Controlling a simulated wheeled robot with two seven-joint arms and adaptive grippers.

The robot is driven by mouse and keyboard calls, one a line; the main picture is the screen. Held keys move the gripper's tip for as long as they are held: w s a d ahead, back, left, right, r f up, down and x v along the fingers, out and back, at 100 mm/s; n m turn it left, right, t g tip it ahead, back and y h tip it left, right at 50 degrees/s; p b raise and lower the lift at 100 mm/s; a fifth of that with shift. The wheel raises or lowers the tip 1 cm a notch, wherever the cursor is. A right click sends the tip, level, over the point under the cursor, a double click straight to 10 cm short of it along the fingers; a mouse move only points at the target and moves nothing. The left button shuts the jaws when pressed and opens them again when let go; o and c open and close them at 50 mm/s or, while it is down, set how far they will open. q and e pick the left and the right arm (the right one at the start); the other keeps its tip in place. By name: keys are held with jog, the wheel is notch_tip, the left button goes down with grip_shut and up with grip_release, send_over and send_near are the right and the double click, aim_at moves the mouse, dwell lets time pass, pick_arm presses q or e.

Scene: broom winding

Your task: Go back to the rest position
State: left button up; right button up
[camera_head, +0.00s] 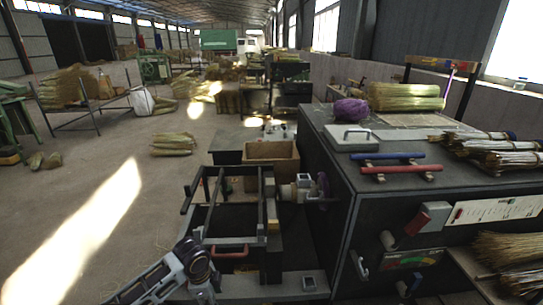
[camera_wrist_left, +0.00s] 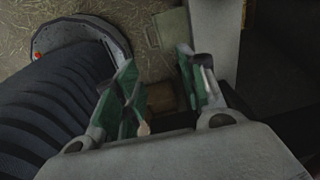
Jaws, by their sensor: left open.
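My left arm comes in at the bottom left of the head view, beside the dark metal frame of the machine (camera_head: 222,240). Its wrist end shows there, but the fingers cannot be made out. In the left wrist view my left gripper (camera_wrist_left: 160,68) has its two green-padded fingers apart, with nothing between them. A grey machine part and the straw-littered floor show beyond the fingers. My right gripper is in neither view.
A dark workbench (camera_head: 424,178) on the right carries purple twine (camera_head: 351,110), a blue handle (camera_head: 387,156), a red handle (camera_head: 401,169) and broom bundles (camera_head: 405,97). A wooden box (camera_head: 271,152) stands behind the frame. Open floor lies at left.

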pick_arm(q)
jog(key=s+d+r+n+t+h, duration=0.1)
jog(key=s+d+n+t, duration=0.1)
jog(key=s+d+n, duration=0.45)
jog(key=s+a+r+n+y, duration=0.2)
jog(key=s+a+n, duration=0.7)
jog(key=a, duration=0.1)
notch_tip(320, 180, down, 32)
jog(key=s, duration=0.2)
jog(key=s+a+f+g, duration=0.1)
jog(key=s+a+f, duration=0.1)
jog(key=s+f, duration=0.8)
jog(key=s+a+f, duration=0.2)
jog(key=s+f, duration=0.9)
jog(key=s, duration=0.1)
jog(key=shift+s+m+g, duration=0.35)
jog(key=shift+g, duration=0.05)
